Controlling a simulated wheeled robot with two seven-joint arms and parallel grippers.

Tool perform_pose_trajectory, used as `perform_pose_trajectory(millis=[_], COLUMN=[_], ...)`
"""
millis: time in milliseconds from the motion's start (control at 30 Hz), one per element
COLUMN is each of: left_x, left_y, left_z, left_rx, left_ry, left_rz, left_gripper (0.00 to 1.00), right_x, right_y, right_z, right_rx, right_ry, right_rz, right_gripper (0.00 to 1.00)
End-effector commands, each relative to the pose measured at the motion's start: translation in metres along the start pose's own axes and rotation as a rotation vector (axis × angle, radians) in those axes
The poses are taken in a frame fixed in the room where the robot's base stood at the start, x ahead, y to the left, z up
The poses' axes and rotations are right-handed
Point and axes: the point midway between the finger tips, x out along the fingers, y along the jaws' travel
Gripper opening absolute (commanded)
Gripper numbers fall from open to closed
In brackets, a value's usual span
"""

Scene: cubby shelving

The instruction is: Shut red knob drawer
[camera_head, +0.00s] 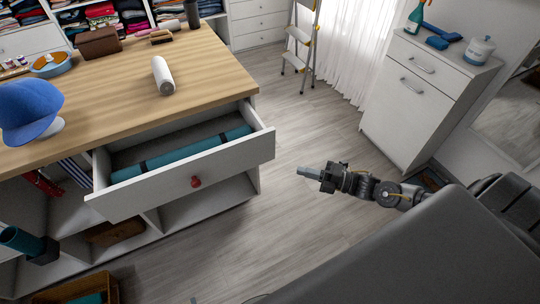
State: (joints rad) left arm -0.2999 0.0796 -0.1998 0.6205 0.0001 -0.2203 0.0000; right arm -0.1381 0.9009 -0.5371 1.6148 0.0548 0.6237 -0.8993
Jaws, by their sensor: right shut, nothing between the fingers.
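The drawer (236,160) with the red knob (195,181) stands pulled out from the wooden-topped cubby unit. Its white front faces the open floor. Inside it lies a long teal roll (180,155) with dark bands, along the front panel. My right gripper (304,171) is shut and empty. It appears over the floor to the right of the drawer front, apart from it, with its fingers pointing left towards the drawer. I do not make out my left gripper in this view.
The counter top (110,95) carries a blue cap (28,108), a white roll (162,75) and a brown box (98,42). Open cubbies lie below the drawer. A white cabinet (415,95) and a stepladder (302,40) stand beyond. The floor (290,125) between is clear.

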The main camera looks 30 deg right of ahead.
Motion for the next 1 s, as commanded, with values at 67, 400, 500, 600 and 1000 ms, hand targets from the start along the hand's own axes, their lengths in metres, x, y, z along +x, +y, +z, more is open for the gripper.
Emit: perform_pose_trajectory(millis=[67,400,500,600,1000], left_x=[0.000,0.007,0.011,0.014,0.031], left_y=[0.000,-0.002,-0.006,-0.011,-0.026], left_z=[0.000,0.001,0.000,0.000,-0.002], left_rx=[0.000,0.001,0.002,0.004,0.010], left_ry=[0.000,-0.001,0.000,0.000,0.005], left_rz=[0.000,-0.003,-0.008,-0.014,-0.035], left_gripper=[0.72,0.72,0.72,0.72,0.72], right_x=[0.000,0.041,0.062,0.083,0.125], right_y=[0.000,-0.001,-0.002,-0.002,-0.003], right_z=[0.000,0.002,0.001,0.002,0.027], right_rx=[-0.003,-0.002,-0.001,-0.002,-0.001], right_ry=[-0.002,-0.004,-0.003,-0.004,-0.005], right_rz=[-0.001,0.004,0.003,0.002,-0.002], right_gripper=[0.00,0.00,0.00,0.00,0.00])
